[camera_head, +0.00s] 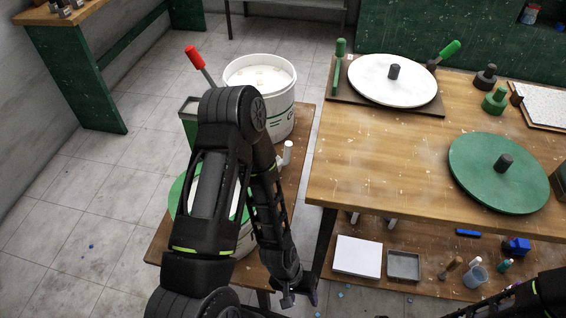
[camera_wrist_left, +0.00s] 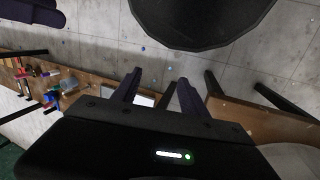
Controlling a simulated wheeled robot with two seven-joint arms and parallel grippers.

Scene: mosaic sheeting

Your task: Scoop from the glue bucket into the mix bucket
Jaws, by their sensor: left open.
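A second bucket with a green rim (camera_head: 177,192) stands at the bench's front, mostly hidden behind my left arm. I cannot tell which holds glue. A red-handled tool (camera_head: 195,60) leans up out of a green box (camera_head: 188,112) beside the white bucket; its lower end is hidden. My left gripper (camera_head: 298,299) is low, past the bench's front right corner, apart from both buckets. In the left wrist view its fingers (camera_wrist_left: 158,95) are apart and empty.
The low bench (camera_head: 305,125) stands left of a wooden worktable (camera_head: 400,155) with white and green discs. Its lower shelf (camera_head: 425,281) holds a white block, a tray and small tools. A small white upright item (camera_head: 287,153) stands near the white bucket.

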